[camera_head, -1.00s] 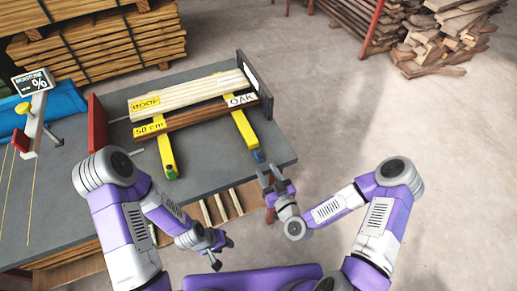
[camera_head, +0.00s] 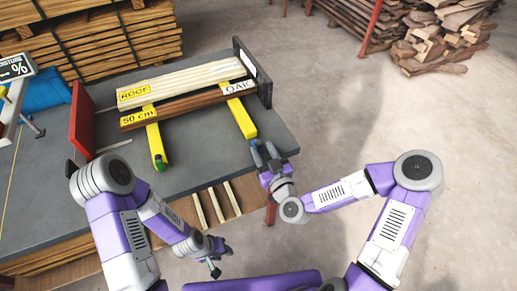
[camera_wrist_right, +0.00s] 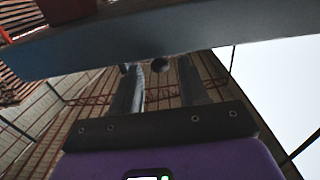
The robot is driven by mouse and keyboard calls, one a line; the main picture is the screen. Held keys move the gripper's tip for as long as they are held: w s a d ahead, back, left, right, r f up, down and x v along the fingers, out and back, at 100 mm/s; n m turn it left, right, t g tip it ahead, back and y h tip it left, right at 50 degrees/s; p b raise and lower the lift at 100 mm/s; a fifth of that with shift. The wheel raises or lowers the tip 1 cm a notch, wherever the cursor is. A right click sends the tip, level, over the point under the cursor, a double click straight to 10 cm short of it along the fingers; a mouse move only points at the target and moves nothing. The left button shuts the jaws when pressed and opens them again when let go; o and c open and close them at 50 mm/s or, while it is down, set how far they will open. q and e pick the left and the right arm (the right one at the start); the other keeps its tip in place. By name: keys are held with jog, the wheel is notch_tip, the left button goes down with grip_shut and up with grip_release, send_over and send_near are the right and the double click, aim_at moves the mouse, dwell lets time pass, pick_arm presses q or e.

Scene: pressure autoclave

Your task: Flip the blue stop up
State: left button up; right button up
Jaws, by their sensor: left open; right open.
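Two yellow bars lie on the grey workbench (camera_head: 205,165), under the boards. The right yellow bar (camera_head: 240,118) ends near the bench's front edge. A green stop (camera_head: 160,163) ends the left yellow bar (camera_head: 153,135). My left gripper (camera_head: 221,263) is open and empty, in front of the bench.
A red plate (camera_head: 83,120) stands left, a dark upright plate (camera_head: 253,70) at right. Floor right of the bench is clear.

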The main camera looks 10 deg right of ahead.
aim_at(260, 146)
jog(key=shift+x, duration=1.85)
jog(key=shift+r, duration=0.1)
grip_shut()
